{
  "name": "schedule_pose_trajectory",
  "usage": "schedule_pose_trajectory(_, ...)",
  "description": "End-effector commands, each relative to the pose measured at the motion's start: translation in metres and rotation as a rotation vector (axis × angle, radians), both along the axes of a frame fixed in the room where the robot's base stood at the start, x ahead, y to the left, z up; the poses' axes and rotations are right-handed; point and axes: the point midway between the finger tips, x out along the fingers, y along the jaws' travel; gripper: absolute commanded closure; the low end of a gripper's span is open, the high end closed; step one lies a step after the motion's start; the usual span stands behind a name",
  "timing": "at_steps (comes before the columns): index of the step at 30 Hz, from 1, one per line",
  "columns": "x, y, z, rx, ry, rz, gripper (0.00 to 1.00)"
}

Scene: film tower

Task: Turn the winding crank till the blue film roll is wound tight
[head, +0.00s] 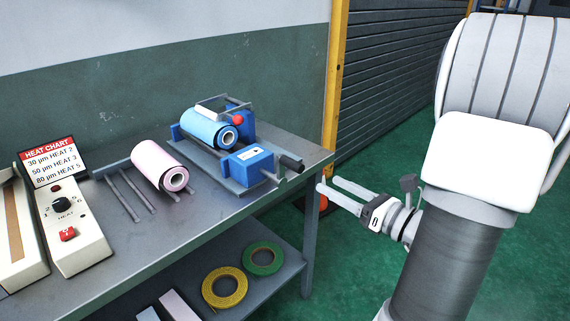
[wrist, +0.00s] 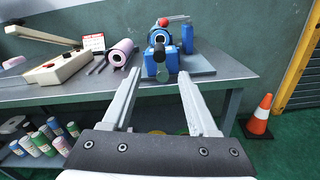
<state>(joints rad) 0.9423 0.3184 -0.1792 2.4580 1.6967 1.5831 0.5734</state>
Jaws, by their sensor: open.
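The blue film roll (head: 209,128) lies in a blue winder (head: 248,163) on the table, with a black core end facing me. The winding crank (head: 283,168) sits at the winder's right end, with a dark handle (head: 291,163) over the table's right part. In the wrist view the blue roll (wrist: 160,36) and the crank handle (wrist: 159,52) show ahead, between my fingers. My gripper (head: 328,187) is open and empty, off the table's right edge, to the right of the crank and apart from it. How tight the film is wound, I cannot tell.
A pink roll (head: 160,166) lies on a rack left of the winder. A heat sealer with a heat chart (head: 50,160) stands at the table's left. Tape rolls (head: 224,287) lie on the lower shelf. An orange cone (wrist: 259,115) stands on the floor to the right.

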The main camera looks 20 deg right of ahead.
Motion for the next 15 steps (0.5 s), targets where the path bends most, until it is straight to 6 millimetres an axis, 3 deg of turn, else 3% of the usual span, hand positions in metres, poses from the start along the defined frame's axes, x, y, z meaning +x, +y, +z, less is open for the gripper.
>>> schedule_pose_trajectory(15,0.105,0.040,-0.001,-0.004,-0.001,0.007,0.41)
